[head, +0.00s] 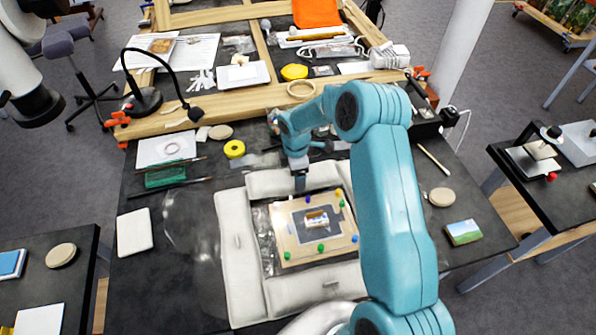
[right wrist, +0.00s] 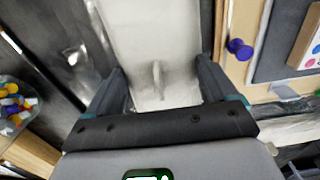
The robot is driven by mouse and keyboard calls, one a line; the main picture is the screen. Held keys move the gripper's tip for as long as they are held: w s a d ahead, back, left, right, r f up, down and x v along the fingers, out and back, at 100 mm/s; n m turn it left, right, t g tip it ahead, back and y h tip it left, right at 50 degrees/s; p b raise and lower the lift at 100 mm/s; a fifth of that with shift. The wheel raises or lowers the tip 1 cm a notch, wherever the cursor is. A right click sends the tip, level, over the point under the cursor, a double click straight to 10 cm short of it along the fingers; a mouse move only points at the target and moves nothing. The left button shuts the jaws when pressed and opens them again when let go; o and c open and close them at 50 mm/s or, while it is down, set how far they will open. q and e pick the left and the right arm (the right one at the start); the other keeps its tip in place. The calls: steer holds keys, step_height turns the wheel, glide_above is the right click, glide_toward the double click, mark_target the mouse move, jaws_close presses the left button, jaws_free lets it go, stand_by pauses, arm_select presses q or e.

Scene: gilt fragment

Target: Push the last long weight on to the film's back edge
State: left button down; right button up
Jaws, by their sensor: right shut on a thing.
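My right gripper (head: 300,182) is at the back long weight (head: 268,184), a pale padded bar lying along the back side of the wooden board (head: 285,250). In the right wrist view the fingers (right wrist: 163,92) are on either side of this weight (right wrist: 155,35), shut on it, with its small tab (right wrist: 157,80) between them. Another long weight (head: 238,262) lies on the left and one (head: 318,288) in front. The right side is partly hidden by my arm. Clear crinkled film (head: 265,238) shows between weights and board. My left gripper is not in view.
Coloured pins (head: 321,248) surround a small painted fragment (head: 316,218) on the board. A yellow roll (head: 234,149) and a round wooden disc (head: 220,132) lie behind. A white pad (head: 134,232) lies at left. A jar of pins (right wrist: 15,105) shows in the wrist view.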

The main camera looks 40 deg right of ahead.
steer(key=o, duration=1.1)
steer(key=shift+w+d, duration=0.1)
steer(key=shift+c, duration=0.2)
steer(key=shift+o, duration=0.4)
steer(key=shift+w+f, duration=0.1)
steer(key=shift+w, duration=0.05)
step_height(320, 180, up, 4)
steer(key=shift+f+p, duration=0.15)
steer(key=shift+p, duration=0.9)
step_height(320, 180, up, 13)
steer(key=shift+f, duration=0.15)
